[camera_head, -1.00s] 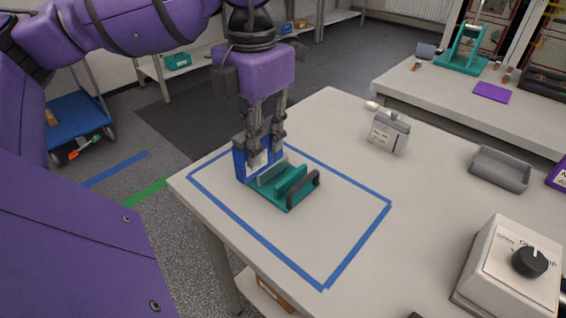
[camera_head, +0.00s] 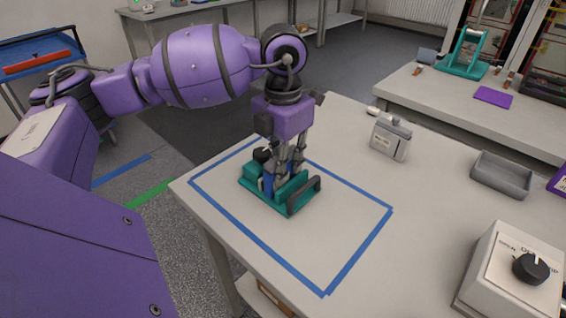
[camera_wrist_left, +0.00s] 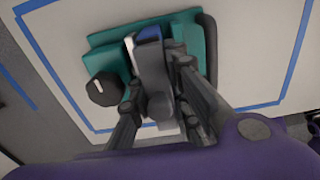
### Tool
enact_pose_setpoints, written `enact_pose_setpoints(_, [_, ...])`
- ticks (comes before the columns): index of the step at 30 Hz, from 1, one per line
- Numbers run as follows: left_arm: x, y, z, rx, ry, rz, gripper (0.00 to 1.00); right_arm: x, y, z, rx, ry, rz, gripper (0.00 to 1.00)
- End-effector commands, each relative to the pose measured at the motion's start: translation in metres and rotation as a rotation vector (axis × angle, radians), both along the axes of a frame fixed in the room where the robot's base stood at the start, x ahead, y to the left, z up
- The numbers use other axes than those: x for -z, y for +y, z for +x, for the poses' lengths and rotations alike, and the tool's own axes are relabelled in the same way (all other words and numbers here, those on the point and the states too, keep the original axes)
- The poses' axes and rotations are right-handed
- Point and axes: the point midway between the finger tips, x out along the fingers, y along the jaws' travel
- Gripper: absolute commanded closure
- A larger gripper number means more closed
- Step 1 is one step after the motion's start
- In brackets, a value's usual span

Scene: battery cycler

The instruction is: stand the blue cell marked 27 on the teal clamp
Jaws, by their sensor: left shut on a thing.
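The teal clamp (camera_head: 298,203) lies on the table inside the blue tape outline, with a dark handle on its right and a black knob (camera_head: 262,154) at its back left. My left gripper (camera_head: 283,172) points down over the clamp, shut on the blue cell (camera_head: 268,184). The cell is upright between the clamp's teal walls, mostly hidden by the fingers. Whether it rests on the clamp's base I cannot tell. No number is readable. My right gripper is out of view.
A grey tray (camera_head: 501,174) and a white box with a black dial (camera_head: 512,270) are at the right. The taped area (camera_head: 325,235) in front of the clamp is clear.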

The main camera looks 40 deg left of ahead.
Motion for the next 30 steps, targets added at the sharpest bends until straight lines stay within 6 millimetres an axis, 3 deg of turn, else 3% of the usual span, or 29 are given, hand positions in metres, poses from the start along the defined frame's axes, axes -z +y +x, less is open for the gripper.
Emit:
enact_pose_setpoints(7, [0.003, 0.0, 0.0, 0.0, -0.001, 0.0, 1.0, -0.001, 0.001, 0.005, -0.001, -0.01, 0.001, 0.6])
enact_pose_setpoints(8, [0.004, 0.0, 0.0, 0.0, 0.0, 0.0, 0.82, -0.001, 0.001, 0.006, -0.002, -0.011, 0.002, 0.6])
enact_pose_setpoints(12, [0.003, 0.0, 0.0, 0.0, 0.0, 0.0, 0.64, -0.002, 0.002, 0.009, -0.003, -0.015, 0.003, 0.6])
enact_pose_setpoints(23, [-0.001, 0.0, 0.0, 0.0, -0.001, -0.001, 0.64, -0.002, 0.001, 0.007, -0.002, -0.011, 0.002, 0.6])
enact_pose_setpoints(30, [-0.038, 0.0, 0.001, 0.0, -0.006, 0.0, 0.64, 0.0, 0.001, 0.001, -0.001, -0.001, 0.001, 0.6])
